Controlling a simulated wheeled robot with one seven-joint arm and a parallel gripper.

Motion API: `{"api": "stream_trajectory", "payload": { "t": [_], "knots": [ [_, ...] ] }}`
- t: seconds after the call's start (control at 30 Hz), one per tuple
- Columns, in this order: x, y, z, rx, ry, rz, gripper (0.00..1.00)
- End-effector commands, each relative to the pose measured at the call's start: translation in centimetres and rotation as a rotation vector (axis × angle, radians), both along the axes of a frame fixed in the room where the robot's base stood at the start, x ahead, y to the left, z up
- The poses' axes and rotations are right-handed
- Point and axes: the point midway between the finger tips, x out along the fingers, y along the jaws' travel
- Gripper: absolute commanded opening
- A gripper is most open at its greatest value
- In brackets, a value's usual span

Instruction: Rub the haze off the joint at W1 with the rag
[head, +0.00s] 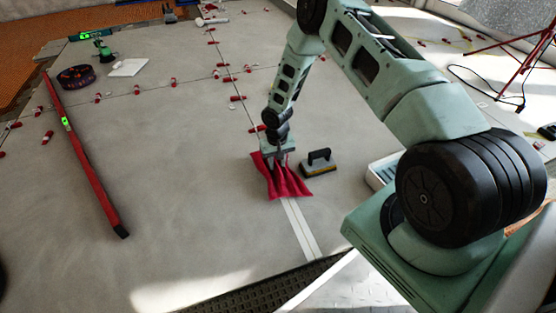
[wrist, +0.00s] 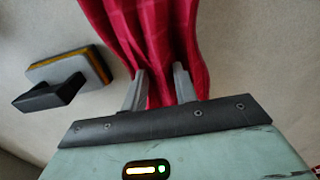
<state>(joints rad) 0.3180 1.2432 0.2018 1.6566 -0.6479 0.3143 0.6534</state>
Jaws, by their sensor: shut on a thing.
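The red rag (head: 284,182) hangs in folds from my gripper (head: 278,155) in the head view, over the near end of a tile joint. In the wrist view the rag (wrist: 150,35) is pinched between the two grey fingers of my gripper (wrist: 160,82). A pale hazy strip (head: 300,229) runs along the joint from under the rag toward the near edge of the tiles. The rag hides the joint beneath it. I cannot read a W1 label, and I cannot tell whether the rag touches the floor.
A black-handled float (head: 319,163) lies just right of the rag; it also shows in the wrist view (wrist: 65,82). A white tray (head: 382,170) stands further right. A long red level (head: 85,160) lies at left. Red clips (head: 237,98) line the joints behind. Tile left of the rag is clear.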

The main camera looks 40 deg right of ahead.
Motion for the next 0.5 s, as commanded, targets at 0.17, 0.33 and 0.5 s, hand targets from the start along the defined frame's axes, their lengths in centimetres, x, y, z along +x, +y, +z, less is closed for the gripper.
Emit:
{"api": "stream_trajectory", "payload": {
  "t": [0.17, 0.33, 0.5],
  "knots": [
    [0.2, 0.5, 2.8, 0.002, 0.006, 0.004, 0.00],
    [0.4, 0.8, 4.0, 0.000, 0.002, 0.008, 0.00],
    [0.6, 0.9, 4.4, -0.004, -0.003, 0.011, 0.00]
  ]
}}
